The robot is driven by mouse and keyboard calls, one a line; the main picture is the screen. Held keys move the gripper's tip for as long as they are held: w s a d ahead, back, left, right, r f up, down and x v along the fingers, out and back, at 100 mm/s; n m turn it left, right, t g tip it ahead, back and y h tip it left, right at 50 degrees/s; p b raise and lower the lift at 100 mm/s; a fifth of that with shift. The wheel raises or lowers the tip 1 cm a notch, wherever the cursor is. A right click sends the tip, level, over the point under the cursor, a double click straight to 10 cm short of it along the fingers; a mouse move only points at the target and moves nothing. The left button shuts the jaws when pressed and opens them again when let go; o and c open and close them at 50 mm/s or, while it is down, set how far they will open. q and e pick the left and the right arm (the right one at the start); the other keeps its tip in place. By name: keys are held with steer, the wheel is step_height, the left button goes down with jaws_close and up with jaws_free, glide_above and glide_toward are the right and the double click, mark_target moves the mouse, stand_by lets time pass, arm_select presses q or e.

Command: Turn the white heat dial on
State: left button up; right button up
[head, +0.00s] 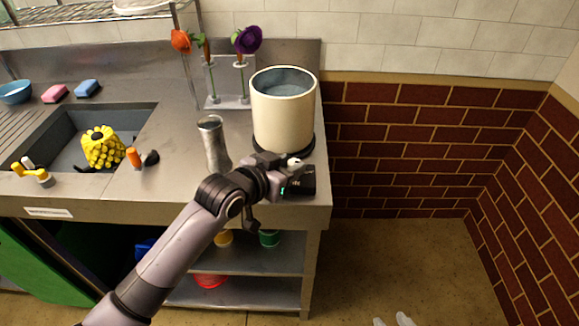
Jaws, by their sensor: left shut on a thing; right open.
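My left arm reaches from the lower left to the front of the dark burner (312,143) under a cream pot (283,112). My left gripper (288,168) is shut at a small white piece (294,162), which looks like the white heat dial. The gripper's dark body covers most of the dial, and I cannot tell how far it is turned. My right gripper (392,320) shows only as two pale fingertips at the bottom edge. They are apart, empty and far from the dial.
A metal tumbler (214,145) stands left of the pot. Behind is a rack (228,102) with an orange and a purple flower. A sink (70,150) with a yellow object (102,147) is at left. The counter ends right of the pot; open floor (420,260) lies beyond.

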arm_select(q)
steer(key=shift+w+a+f+m+g+h+b, duration=0.1)
steer(key=shift+a+m+g+h+b, duration=0.1)
steer(key=shift+m+h+b, duration=0.15)
steer(key=shift+w+a+f+m+g+h+b, duration=0.1)
steer(key=shift+m+g+h+b, duration=0.15)
steer(key=shift+m, duration=0.1)
steer(key=m+g+h+b, duration=0.1)
steer(key=b, duration=0.2)
steer(key=m+g+h+b, duration=0.1)
steer(key=m+g+b, duration=0.1)
steer(key=b, duration=0.2)
steer(key=m+g+h+b, duration=0.1)
steer(key=b, duration=0.2)
steer(key=shift+w+a+f+m+h, duration=0.15)
steer(key=shift+w+m+h, duration=0.15)
steer(key=shift+w, duration=0.05)
steer(key=m+g+b, duration=0.1)
steer(key=b, duration=0.1)
steer(key=shift+g+b, duration=0.35)
steer(key=shift+b, duration=0.05)
steer(key=shift+w+r+h, duration=0.1)
steer(key=shift+r+h, duration=0.1)
steer(key=shift+h, duration=0.1)
steer(key=shift+r+m+g+b, duration=0.1)
steer(key=shift+m+g+b, duration=0.4)
steer(key=o, duration=1)
steer(key=shift+a, duration=0.1)
